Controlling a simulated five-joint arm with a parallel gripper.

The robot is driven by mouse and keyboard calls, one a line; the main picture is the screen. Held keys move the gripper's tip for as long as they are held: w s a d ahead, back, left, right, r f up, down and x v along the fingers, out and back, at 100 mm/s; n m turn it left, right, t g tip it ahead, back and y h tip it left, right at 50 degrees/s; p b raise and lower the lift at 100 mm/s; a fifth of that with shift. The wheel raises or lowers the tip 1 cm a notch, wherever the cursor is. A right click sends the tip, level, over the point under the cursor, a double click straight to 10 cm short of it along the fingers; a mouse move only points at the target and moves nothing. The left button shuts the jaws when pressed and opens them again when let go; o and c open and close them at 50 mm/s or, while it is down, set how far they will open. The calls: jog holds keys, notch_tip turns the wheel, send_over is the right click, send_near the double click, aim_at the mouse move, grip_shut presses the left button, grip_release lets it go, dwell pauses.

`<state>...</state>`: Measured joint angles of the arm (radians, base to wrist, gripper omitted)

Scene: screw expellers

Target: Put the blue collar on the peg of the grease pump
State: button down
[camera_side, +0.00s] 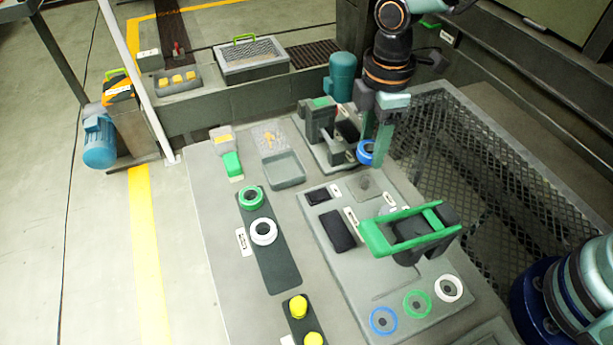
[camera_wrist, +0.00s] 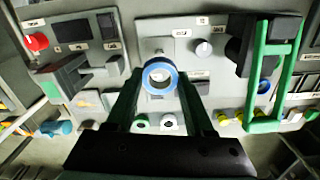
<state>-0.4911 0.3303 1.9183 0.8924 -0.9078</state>
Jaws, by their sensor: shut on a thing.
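The blue collar (camera_side: 366,158) is a short ring held between the fingertips of my gripper (camera_side: 376,148), in the air above the bench. In the wrist view the collar (camera_wrist: 147,75) sits between the two green fingers, its opening facing the camera. My gripper (camera_wrist: 160,82) is shut on it. A grey machine (camera_side: 318,121) with a green top patch and a stubby projecting part stands just left of the collar in the side view. I take it for the grease pump, but cannot be sure. I cannot clearly make out its peg. The collar appears apart from the machine.
A dark strip (camera_side: 274,264) carries a green collar (camera_side: 250,187) and a white collar (camera_side: 264,240). A green handle frame (camera_side: 375,239) rises from the grey panel at right. A shallow grey tray (camera_side: 285,184) lies left of the machine. Dark mesh (camera_side: 450,150) lies beyond the bench.

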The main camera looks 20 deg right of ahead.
aim_at(366, 178)
jog(key=shift+d+f, duration=0.1)
jog(key=shift+f, duration=2.35)
jog(key=shift+f, duration=0.7)
jog(key=shift+f, duration=0.35)
jog(key=shift+f, duration=0.3)
dwell(0.4)
jog(key=shift+f, duration=0.3)
jog(key=shift+f, duration=0.15)
dwell(0.3)
jog(key=shift+c, duration=1)
grip_release()
